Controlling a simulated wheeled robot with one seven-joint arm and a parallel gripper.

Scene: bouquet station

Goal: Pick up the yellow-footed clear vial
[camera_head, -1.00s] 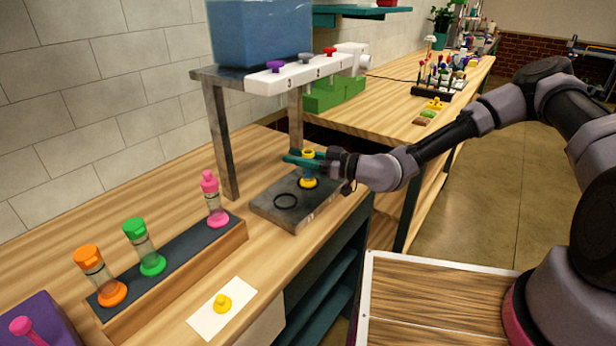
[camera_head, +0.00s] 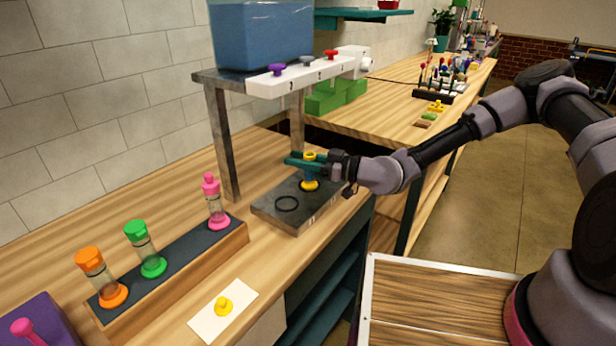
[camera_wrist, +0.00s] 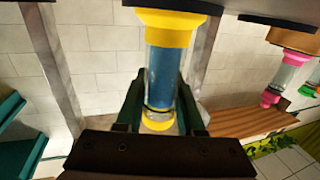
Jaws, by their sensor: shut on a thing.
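The yellow-footed clear vial (camera_head: 309,173) stands upright on the grey plate (camera_head: 268,210), at the plate's far ring. It holds blue liquid and has a yellow rim. My gripper (camera_head: 305,161) reaches in from the right and its green fingers are shut on the vial's upper part, below the rim. In the wrist view, which looks upside down, the vial (camera_wrist: 160,68) sits between the two fingers of my gripper (camera_wrist: 161,90), with its yellow foot at the top against the plate. The foot appears to rest on the plate; no gap shows.
A rack (camera_head: 185,266) with orange, green and pink vials stands to the left. A white card (camera_head: 203,322) with a yellow stopper lies in front. A metal stand (camera_head: 226,150) with a white dispenser bar (camera_head: 305,76) and blue tank (camera_head: 262,38) rises behind. A second empty ring is on the plate.

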